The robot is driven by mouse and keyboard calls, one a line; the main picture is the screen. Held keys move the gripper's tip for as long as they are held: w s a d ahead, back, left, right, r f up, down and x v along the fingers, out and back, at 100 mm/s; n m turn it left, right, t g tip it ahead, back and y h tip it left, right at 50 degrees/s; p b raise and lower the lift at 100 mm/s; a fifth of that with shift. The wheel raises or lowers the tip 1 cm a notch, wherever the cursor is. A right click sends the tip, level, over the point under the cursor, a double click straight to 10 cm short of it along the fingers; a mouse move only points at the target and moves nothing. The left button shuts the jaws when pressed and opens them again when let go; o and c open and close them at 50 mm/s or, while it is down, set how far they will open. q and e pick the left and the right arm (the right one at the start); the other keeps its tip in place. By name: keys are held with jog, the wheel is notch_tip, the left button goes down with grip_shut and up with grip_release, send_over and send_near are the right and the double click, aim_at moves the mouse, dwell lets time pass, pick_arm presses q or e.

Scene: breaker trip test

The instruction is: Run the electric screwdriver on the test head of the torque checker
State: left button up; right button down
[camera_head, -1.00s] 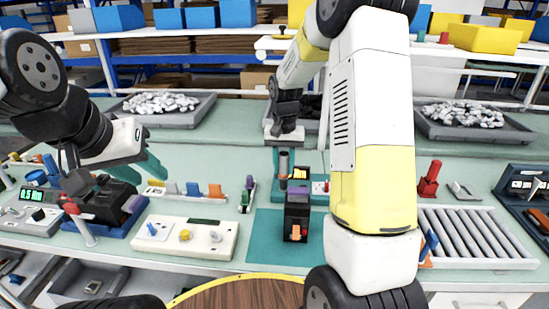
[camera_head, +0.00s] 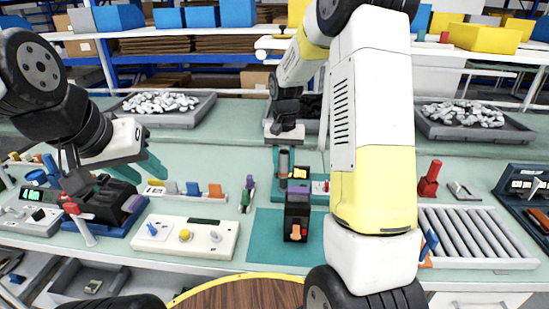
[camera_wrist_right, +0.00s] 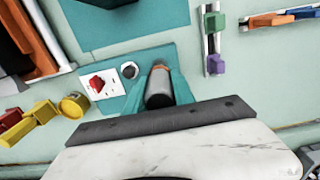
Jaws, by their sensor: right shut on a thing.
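My right gripper (camera_head: 284,147) is shut on an upright grey cylindrical tool, which I take to be the electric screwdriver (camera_head: 283,168). In the right wrist view the tool (camera_wrist_right: 159,88) sits between teal fingers, with an orange ring at its far end. Its tip is hidden, so I cannot tell whether it touches anything. Beside it is a teal base with a white panel, a red switch (camera_wrist_right: 97,83) and a round grey fitting (camera_wrist_right: 129,70). A device with a lit green display (camera_head: 34,195), possibly the torque checker, stands at the far left. My left gripper (camera_head: 112,174) is open above a black block.
Grey trays of metal parts stand behind.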

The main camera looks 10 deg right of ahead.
aim_at(284, 152)
jog(key=shift+r, duration=2.85)
